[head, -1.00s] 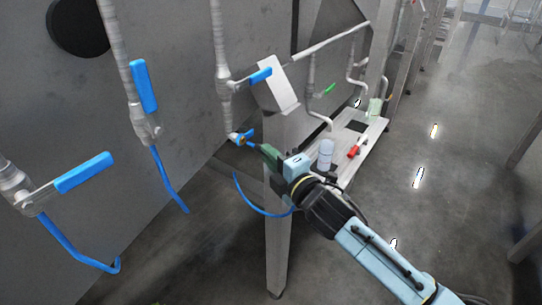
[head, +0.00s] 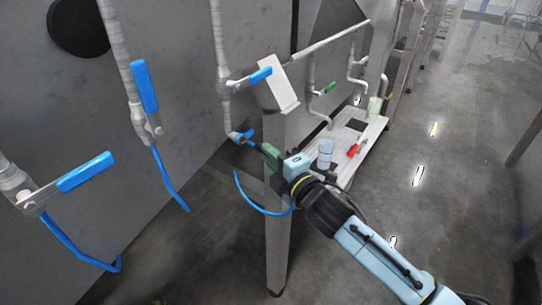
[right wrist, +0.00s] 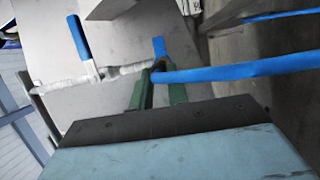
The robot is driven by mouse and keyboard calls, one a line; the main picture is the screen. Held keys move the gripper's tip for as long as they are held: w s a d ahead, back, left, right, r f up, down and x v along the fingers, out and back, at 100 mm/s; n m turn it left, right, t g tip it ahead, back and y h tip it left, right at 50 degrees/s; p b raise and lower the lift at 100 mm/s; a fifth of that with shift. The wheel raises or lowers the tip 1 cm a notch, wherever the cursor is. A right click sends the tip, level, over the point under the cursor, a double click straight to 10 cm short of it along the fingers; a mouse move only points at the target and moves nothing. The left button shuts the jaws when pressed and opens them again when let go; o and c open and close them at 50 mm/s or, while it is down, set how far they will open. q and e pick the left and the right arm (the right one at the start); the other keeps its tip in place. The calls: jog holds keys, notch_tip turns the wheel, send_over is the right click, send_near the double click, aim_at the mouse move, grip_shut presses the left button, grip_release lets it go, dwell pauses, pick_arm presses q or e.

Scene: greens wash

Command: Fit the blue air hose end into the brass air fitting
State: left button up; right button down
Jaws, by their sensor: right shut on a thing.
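The brass air fitting (head: 237,136) is at the lower end of a grey pipe on the tank wall, with a small blue handle beside it. My right gripper (head: 262,149) has green fingers and is shut on the blue air hose close to its end, just right of and below the fitting. The hose end (head: 250,142) points at the fitting and looks very near or touching; I cannot tell whether it is inside. In the right wrist view the hose (right wrist: 235,71) runs right from between the fingertips (right wrist: 159,80). The fitting is mostly hidden there. My left gripper is out of view.
A bench (head: 341,140) at right holds a white-blue bottle (head: 325,154) and a red tool (head: 353,150). Other pipes with blue handles (head: 144,87) and hanging blue hoses are at left.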

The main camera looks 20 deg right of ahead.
jog(key=shift+w+a, duration=0.85)
jog(key=shift+w, duration=0.2)
dwell(0.7)
jog(key=c, duration=1.6)
grip_release()
jog(key=o, duration=0.3)
jog(key=shift+w+a, duration=0.1)
jog(key=shift+w, duration=0.05)
